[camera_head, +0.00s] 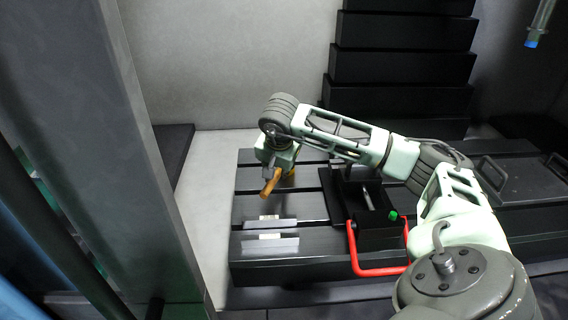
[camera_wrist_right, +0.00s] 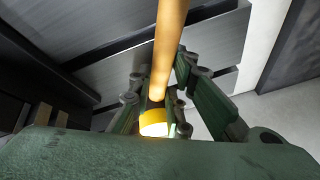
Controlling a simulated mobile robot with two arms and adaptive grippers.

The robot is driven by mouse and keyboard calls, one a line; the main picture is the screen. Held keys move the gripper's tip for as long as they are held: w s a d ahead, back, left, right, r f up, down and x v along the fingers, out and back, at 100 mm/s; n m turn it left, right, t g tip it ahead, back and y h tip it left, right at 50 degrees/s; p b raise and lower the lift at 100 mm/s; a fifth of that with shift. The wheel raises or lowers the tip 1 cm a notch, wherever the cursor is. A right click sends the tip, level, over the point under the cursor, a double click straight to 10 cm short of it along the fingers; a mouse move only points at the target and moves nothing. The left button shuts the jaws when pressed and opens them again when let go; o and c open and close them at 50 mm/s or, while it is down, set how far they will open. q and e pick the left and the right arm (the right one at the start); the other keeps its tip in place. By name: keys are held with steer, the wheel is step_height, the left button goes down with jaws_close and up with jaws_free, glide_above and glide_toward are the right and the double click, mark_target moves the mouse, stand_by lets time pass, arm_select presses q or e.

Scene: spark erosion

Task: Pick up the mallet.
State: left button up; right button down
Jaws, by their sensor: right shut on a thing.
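The mallet shows in the right wrist view as a long orange-brown handle (camera_wrist_right: 168,45), running from the top edge down between the fingers, with a bright yellow end piece (camera_wrist_right: 153,123) below. My right gripper (camera_wrist_right: 158,98) is shut on the mallet, its green fingers on either side. In the head view, the right gripper (camera_head: 277,166) hangs above the dark slotted table, and the brown mallet (camera_head: 271,182) sticks out below it, tilted. Part of the mallet is hidden by the gripper. My left gripper is not in view.
The dark slotted machine table (camera_head: 252,207) lies under the gripper. A black vise (camera_head: 375,230) with a red handle (camera_head: 352,252) stands to the right. Small metal blocks (camera_head: 270,240) lie at the table's front left. A grey machine column (camera_head: 95,130) fills the left side.

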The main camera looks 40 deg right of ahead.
mark_target(278, 170)
steer(key=shift+r, duration=0.15)
stand_by(0.3)
steer(key=shift+w+r, duration=0.1)
steer(key=shift+r, duration=0.5)
step_height(278, 170, up, 3)
steer(key=shift+b, duration=0.6)
steer(key=s+d+r+b, duration=0.3)
steer(key=s+r, duration=0.3)
steer(key=s, duration=0.5)
steer(key=shift+s+d+r, duration=0.2)
steer(key=shift+r, duration=0.15)
steer(key=shift+r, duration=0.1)
step_height(278, 170, up, 9)
steer(key=p, duration=0.9)
